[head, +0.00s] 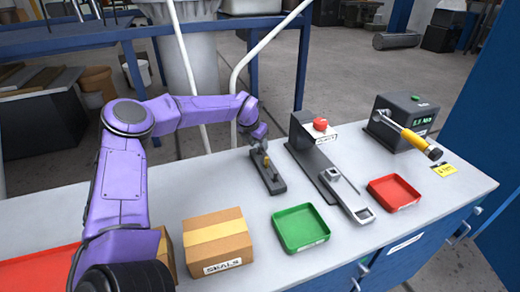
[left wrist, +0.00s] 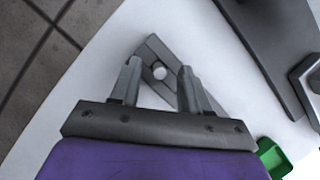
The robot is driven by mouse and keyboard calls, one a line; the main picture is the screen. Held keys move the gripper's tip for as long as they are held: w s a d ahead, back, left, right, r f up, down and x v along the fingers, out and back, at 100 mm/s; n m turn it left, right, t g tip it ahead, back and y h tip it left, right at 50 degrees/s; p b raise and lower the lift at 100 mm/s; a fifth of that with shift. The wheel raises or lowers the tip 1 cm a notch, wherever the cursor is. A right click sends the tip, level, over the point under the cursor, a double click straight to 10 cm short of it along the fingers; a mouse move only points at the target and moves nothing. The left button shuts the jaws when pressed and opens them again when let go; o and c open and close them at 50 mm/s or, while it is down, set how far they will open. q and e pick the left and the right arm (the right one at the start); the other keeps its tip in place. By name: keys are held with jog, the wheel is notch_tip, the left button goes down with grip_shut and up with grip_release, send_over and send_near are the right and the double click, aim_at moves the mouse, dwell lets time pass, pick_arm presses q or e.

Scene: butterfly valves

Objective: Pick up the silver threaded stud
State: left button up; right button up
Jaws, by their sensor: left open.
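The silver threaded stud (left wrist: 159,72) shows end-on as a small pale round top in the left wrist view. It stands in a dark grey narrow holder (head: 275,184) on the bench, also visible in the left wrist view (left wrist: 150,52). My left gripper (head: 259,149) is above the holder's far end, pointing down. In the left wrist view its open fingers (left wrist: 160,67) lie either side of the stud's top, with gaps on both sides. I cannot tell how far the fingertips are above it. The stud's thread is hard to make out in the head view. My right gripper is out of view.
A dark fixture with a red button (head: 320,124) stands right of the holder. A green tray (head: 301,229), a red tray (head: 394,192) and a cardboard SEALS box (head: 217,240) are nearer. A gauge box with a yellow-handled tool (head: 414,139) is at right.

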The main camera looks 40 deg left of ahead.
pick_arm(q)
jog(key=shift+w+f, duration=0.1)
jog(key=shift+f, duration=0.25)
grip_shut()
